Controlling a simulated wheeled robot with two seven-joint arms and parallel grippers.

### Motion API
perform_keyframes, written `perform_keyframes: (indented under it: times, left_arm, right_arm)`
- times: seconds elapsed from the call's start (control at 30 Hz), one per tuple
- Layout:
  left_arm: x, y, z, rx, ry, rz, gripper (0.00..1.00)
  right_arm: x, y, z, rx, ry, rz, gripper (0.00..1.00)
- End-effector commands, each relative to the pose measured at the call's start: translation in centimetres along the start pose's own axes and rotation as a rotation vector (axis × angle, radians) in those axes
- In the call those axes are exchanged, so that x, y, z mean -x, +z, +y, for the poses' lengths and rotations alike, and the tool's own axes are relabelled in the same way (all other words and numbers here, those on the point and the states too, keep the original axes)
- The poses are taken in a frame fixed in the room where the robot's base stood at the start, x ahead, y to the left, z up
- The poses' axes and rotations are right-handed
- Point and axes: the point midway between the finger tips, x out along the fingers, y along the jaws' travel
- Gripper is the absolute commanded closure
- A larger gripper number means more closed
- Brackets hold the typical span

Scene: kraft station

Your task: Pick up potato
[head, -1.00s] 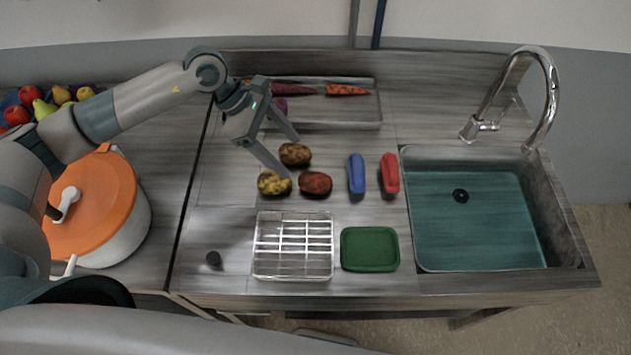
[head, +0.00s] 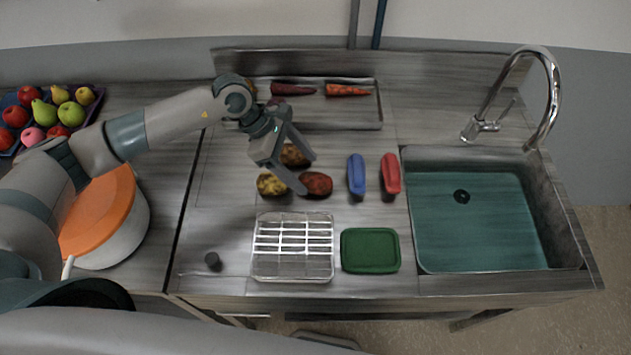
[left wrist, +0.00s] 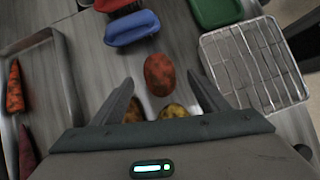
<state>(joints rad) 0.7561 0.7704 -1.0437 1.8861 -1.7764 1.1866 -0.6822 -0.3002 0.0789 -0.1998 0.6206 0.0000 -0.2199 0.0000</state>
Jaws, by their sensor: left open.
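Three potatoes lie on the counter in the head view: a brown one (head: 294,155), a yellow one (head: 271,185) and a reddish one (head: 316,184). My left gripper (head: 309,174) is open and empty above them, its fingers partly covering the brown and reddish potatoes. In the left wrist view the reddish potato (left wrist: 159,74) lies ahead of the gap between the fingertips (left wrist: 161,84). The yellow potato (left wrist: 173,111) and the brown potato (left wrist: 133,111) show nearer the palm, partly hidden by the gripper. My right gripper is not seen.
A blue brush-like item (head: 356,174) and a red one (head: 390,174) lie right of the potatoes. A wire rack (head: 293,277) and a green lidded box (head: 370,250) stand in front. A tray (head: 340,125) with carrots is behind. The sink (head: 480,220) is at right.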

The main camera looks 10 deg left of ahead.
Motion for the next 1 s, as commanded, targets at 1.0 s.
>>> perform_keyframes:
  times: [1.0]
  left_arm:
    - [-4.1, -0.3, 0.2, 0.0, 0.0, 0.001, 0.67]
  right_arm:
    - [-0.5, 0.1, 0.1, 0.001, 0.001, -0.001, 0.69]
